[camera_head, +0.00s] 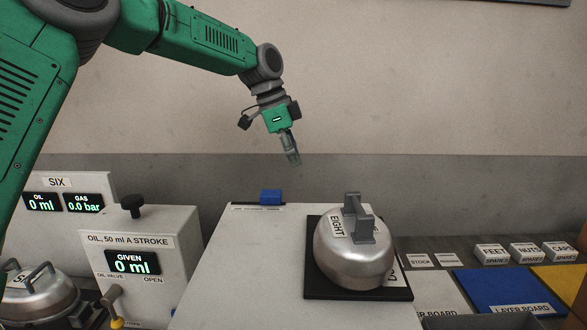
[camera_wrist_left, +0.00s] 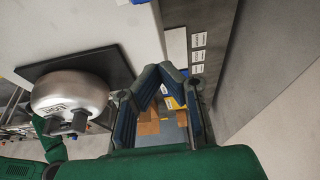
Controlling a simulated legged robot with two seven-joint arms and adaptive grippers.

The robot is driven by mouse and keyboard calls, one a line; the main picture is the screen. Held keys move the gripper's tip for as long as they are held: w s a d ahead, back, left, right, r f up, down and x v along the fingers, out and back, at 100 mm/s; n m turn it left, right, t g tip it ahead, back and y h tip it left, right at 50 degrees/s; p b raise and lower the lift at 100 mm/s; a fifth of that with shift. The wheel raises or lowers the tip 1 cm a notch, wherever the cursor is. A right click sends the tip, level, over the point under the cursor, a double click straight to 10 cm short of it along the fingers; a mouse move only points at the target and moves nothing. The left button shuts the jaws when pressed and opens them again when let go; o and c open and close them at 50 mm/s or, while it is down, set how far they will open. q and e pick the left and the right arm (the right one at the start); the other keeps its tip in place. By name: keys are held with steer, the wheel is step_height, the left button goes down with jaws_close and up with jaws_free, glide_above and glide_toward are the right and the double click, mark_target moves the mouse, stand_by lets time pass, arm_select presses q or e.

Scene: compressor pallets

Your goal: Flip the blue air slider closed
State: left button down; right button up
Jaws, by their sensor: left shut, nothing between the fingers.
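The blue air slider (camera_head: 270,196) is a small blue block at the far edge of the pale cabinet top (camera_head: 240,240), with a label strip in front of it that is too small to read. My left gripper (camera_head: 294,161) is shut and empty. It points down in the air above the slider and a little to its right, apart from it. In the left wrist view the fingertips (camera_wrist_left: 160,70) meet, and I cannot make out the slider there. My right gripper is not in view.
A silver compressor marked EIGHT (camera_head: 352,258) sits on a black plate (camera_head: 314,284) right of the slider. An oil box (camera_head: 140,240) reading GIVEN 0 ml stands left. A blue board (camera_head: 510,297) and labelled spares boxes (camera_head: 528,252) lie right. The grey wall (camera_head: 400,190) is behind.

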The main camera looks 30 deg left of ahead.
mark_target(271, 197)
arm_select(q)
steer(key=f, duration=0.2)
steer(key=a+f+p, duration=0.1)
steer(key=f, duration=0.2)
steer(key=s+f+p, duration=0.1)
steer(key=f, duration=0.1)
steer(key=shift+a+f, duration=0.15)
steer(key=shift+f, duration=0.25)
steer(key=shift+a+f, duration=0.1)
steer(key=shift+a, duration=0.05)
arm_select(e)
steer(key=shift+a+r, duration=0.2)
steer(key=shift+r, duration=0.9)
